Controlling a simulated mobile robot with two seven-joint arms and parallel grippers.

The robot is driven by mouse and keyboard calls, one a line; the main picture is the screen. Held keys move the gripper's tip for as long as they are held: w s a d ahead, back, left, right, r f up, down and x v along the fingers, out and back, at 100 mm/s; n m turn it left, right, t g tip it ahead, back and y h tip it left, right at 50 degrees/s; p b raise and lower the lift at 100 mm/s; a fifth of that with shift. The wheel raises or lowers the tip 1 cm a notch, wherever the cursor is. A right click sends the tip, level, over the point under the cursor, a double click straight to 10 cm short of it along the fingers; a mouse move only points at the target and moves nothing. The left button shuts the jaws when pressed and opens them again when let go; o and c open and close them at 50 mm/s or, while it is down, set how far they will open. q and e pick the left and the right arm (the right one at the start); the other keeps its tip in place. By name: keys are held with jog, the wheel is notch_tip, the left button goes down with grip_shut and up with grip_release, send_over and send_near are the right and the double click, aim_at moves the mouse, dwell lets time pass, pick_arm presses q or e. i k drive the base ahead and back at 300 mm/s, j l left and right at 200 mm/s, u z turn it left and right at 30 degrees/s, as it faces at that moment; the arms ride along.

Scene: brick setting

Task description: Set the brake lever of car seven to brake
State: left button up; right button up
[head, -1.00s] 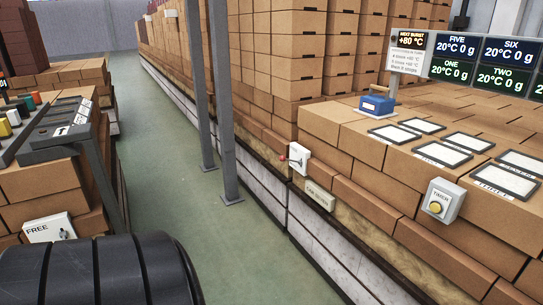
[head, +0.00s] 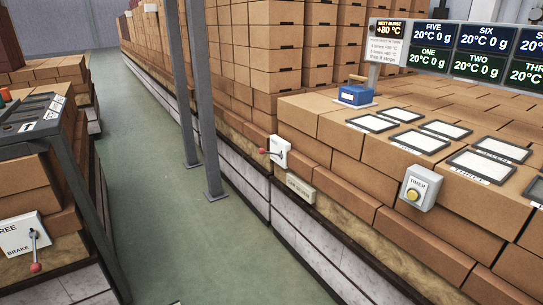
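A white lever box (head: 279,152) is fixed to the side of the right-hand brick car, with its red-knobbed lever (head: 264,151) sticking out to the left. Its lettering is too small to read. A pale plate (head: 300,188) just below it carries small lettering that I cannot read surely. A second white lever box (head: 22,232) is on the left-hand car, marked FREE above and BRAKE below. Its red-knobbed lever (head: 34,252) hangs down towards BRAKE. Neither of my grippers is in view.
A green floor aisle (head: 165,240) runs between the cars. Grey posts (head: 205,120) stand in it close to the right-hand car. That car bears a TIMER box (head: 420,187), framed pads (head: 420,141) and a blue block (head: 355,95). A sloped panel (head: 38,125) stands at left.

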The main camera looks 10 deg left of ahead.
aim_at(261, 151)
jog(key=u, duration=0.4)
jog(key=i+u, duration=0.15)
jog(key=i, duration=0.3)
jog(key=i+l+u, duration=0.2)
jog(key=i, duration=0.3)
jog(key=i+u, duration=0.15)
jog(key=i, duration=0.3)
jog(key=i+l+u, duration=0.15)
jog(key=i, duration=0.3)
jog(key=i+l+u, duration=0.2)
jog(key=i+l, duration=0.15)
jog(key=i, duration=0.1)
